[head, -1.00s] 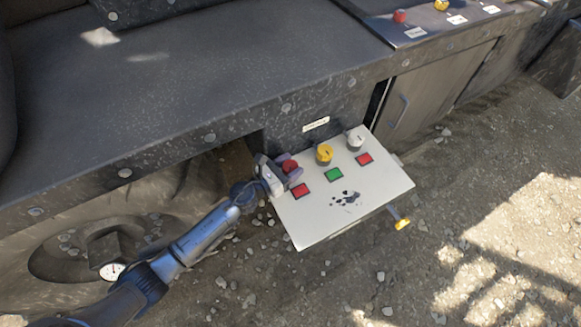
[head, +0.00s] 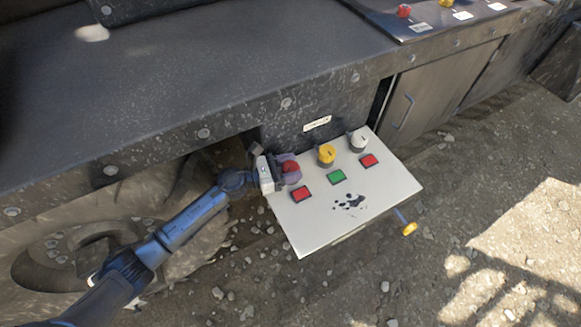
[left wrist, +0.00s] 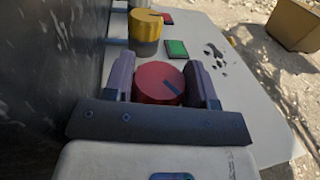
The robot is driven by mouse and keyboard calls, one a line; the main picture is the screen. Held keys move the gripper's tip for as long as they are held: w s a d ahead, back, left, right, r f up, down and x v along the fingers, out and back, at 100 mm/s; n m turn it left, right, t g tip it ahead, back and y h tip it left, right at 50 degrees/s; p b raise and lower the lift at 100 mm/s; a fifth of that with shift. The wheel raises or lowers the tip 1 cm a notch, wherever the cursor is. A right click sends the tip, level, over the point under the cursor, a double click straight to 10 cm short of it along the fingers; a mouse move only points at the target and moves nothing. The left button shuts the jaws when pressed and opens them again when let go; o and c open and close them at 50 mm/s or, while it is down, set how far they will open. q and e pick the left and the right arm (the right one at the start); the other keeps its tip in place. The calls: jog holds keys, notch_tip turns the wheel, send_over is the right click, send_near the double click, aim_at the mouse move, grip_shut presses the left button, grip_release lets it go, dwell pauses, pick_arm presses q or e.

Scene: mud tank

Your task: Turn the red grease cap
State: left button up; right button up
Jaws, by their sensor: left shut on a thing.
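The red grease cap (head: 290,167) is a round knob at the left end of a row of caps on a white panel (head: 330,222). My left gripper (head: 284,169) reaches it from the left and is shut on it. In the left wrist view the red cap (left wrist: 158,83) sits between the two purple-grey fingers of the left gripper (left wrist: 163,82). A dark line marks the cap's top, pointing to the lower right there. My right gripper is not in view.
A yellow cap (head: 326,154) and a white cap (head: 358,141) stand to the right in the row. Red and green squares, including the green one (head: 336,177), lie in front. A yellow-ended handle (head: 408,229) sticks out at the panel's right edge. The dark machine body (head: 200,80) rises behind.

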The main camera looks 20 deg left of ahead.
pick_arm(q)
jog(key=o, duration=0.9)
jog(key=v, duration=1.3)
jog(key=shift+s+a, duration=0.25)
jog(key=shift+a, duration=0.05)
